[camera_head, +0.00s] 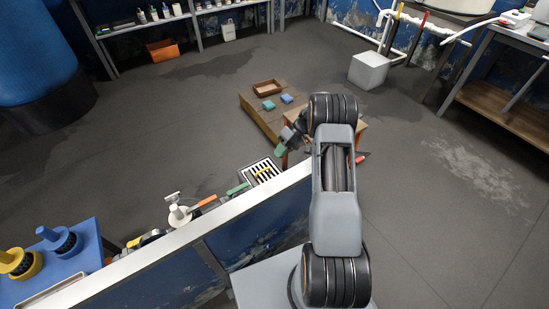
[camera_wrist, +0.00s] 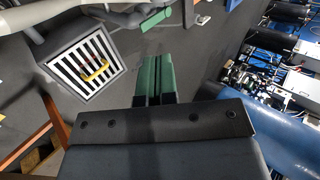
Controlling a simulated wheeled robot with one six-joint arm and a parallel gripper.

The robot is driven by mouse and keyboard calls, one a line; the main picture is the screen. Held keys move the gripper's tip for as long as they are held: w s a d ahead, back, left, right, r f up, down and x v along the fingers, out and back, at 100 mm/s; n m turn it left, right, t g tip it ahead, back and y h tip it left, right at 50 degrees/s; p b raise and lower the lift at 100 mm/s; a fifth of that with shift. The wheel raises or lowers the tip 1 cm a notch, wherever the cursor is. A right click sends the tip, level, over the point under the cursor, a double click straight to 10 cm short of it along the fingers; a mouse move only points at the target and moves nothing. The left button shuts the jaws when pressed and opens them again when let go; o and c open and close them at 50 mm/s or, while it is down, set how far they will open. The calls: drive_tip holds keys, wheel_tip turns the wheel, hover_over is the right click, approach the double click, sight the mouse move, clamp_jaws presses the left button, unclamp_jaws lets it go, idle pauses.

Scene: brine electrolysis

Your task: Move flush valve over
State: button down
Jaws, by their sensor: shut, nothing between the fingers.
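My gripper, with green fingers, is shut and empty in the wrist view (camera_wrist: 152,68); its tip also shows in the head view (camera_head: 280,150). A box with a white slotted grate (camera_head: 249,168) stands below and left of it, and also shows in the wrist view (camera_wrist: 60,52). A yellow handle-like piece (camera_wrist: 96,73) lies across the grate, apart from my fingers; it may be the flush valve's handle, but I cannot tell for sure. A white fitting with a T-shaped top (camera_head: 178,212) stands further left, behind the wall's edge.
A white-topped low wall (camera_head: 215,222) runs past the grate box. A green-ended piece (camera_wrist: 156,20) lies near the box. A wooden platform with a brown tray (camera_head: 267,87) is beyond my arm. A grey block (camera_head: 368,70) stands on open floor.

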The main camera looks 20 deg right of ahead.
sight(253, 181)
drive_tip(key=s+a+f+b, duration=0.2)
drive_tip(key=a+f, duration=0.3)
drive_tip(key=a, duration=0.4)
drive_tip(key=shift+a+f+b, duration=0.2)
drive_tip(key=shift+a+b, duration=0.2)
drive_tip(key=shift+b, duration=0.05)
drive_tip(key=shift+d, duration=0.1)
drive_tip(key=shift+w, duration=0.1)
